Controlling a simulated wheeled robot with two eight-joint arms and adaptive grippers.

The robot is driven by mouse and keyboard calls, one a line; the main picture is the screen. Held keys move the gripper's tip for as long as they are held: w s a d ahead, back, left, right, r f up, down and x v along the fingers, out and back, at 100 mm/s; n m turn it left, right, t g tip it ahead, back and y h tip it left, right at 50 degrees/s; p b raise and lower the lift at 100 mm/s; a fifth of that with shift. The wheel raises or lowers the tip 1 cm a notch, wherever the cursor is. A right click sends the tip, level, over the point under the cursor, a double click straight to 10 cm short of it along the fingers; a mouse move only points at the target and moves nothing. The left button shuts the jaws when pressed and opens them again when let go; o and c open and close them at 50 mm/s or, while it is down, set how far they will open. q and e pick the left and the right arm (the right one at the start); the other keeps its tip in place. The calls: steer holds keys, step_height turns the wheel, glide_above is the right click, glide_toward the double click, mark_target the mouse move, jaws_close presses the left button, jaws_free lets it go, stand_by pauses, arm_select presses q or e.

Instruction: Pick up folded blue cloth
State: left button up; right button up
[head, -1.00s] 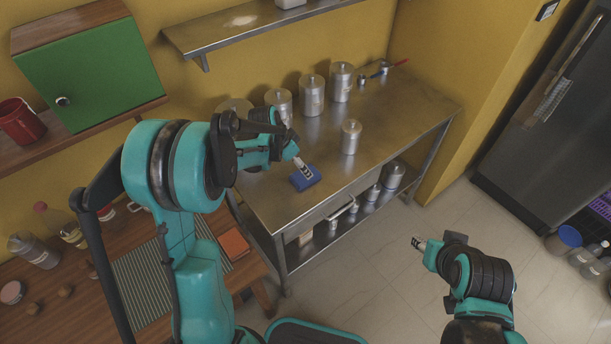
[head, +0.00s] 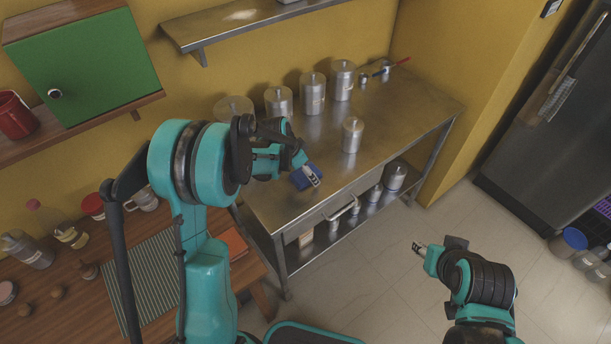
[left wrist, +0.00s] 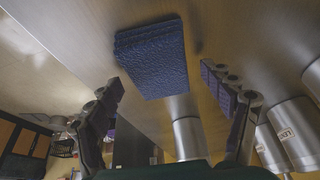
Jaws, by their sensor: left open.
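The folded blue cloth (head: 299,178) lies on the steel table (head: 410,112) near its front edge, partly hidden by my gripper in the head view. In the left wrist view the cloth (left wrist: 153,60) shows whole, a thick textured blue block above and between the fingers. My left gripper (head: 314,180) is at the cloth in the head view; in the left wrist view its two fingers (left wrist: 170,95) are spread apart with nothing between them. I cannot tell whether it touches the cloth. My right gripper (head: 417,247) is over the floor at the right, away from the table; its fingers are too small to judge.
Several steel canisters (head: 312,95) stand along the back of the table, and one canister (head: 352,135) stands nearer the middle. A wall shelf (head: 250,25) hangs above. The table's front right is clear.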

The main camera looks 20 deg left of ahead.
arm_select(q)
steer(key=shift+f, duration=0.2)
stand_by(0.3)
steer(key=c, duration=1.2)
steer(key=shift+c, duration=0.2)
steer(key=shift+r+p, duration=0.3)
steer(key=shift+r, duration=0.25)
steer(key=r, duration=0.1)
steer(key=r+p, duration=0.1)
steer(key=r, duration=0.1)
steer(key=r+p, duration=0.1)
steer(key=shift+d+r, duration=0.15)
steer(key=shift+d, duration=0.2)
steer(key=d+r+p, duration=0.3)
steer(key=d+r, duration=0.3)
steer(key=d, duration=0.5)
steer(key=shift+s, duration=0.25)
